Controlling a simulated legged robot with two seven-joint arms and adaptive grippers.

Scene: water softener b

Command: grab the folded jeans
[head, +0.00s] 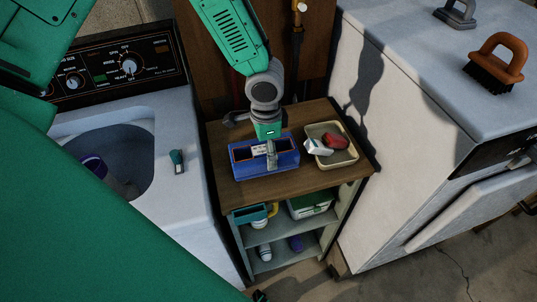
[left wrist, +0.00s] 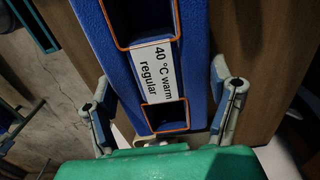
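A blue, block-like thing with orange-edged dark pockets (head: 245,168), apparently the folded jeans, lies on the wooden top of a small shelf unit. In the left wrist view the blue thing (left wrist: 110,50) has a white label reading "40 °C warm regular". My left gripper (head: 271,155) is over its middle, pointing down. In the left wrist view the gripper (left wrist: 160,85) has its two fingers spread, one on each side of the blue thing. I see no clear grip; contact is uncertain. My right gripper is not in view.
A beige tray (head: 351,154) with a red and a white item stands close right of the blue thing. A washer (head: 185,215) with an open drum is left; a white machine (head: 380,140) with a brush (head: 498,62) is right. Lower shelves (head: 290,236) hold bottles and boxes.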

